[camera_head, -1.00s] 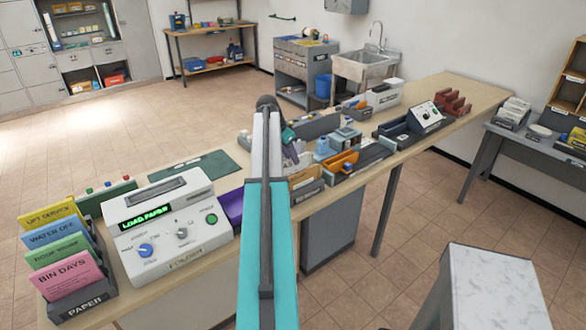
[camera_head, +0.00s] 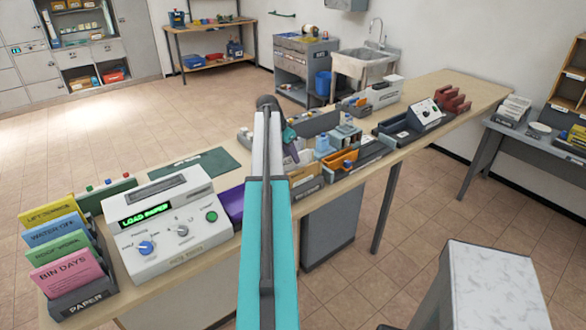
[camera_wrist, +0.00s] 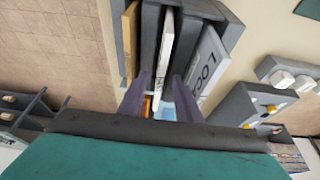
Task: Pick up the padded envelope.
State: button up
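In the wrist view, my gripper (camera_wrist: 160,98) points at a dark rack (camera_wrist: 232,30) whose slots hold upright flat items. Its two dark fingers are apart. A thin white item (camera_wrist: 167,45), seen edge-on, stands in line with the gap between them; I cannot tell whether either finger touches it. A tan item (camera_wrist: 130,40) stands to its left, and a pale grey item lettered "LOC" (camera_wrist: 206,65) to its right. I cannot tell which of these, if any, is the padded envelope. In the head view, my gripper (camera_head: 289,145) is partly hidden behind my arm, over the bench.
On the bench (camera_head: 440,105) stand a white folder machine (camera_head: 165,230), a paper rack (camera_head: 80,300) with coloured cards, and an open tray (camera_head: 360,160) right of my arm. A green mat (camera_head: 195,165) lies left of my arm. Floor is clear at the back left.

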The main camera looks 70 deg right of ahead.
jog(key=shift+f, duration=0.2)
dwell(0.3)
grip_shut()
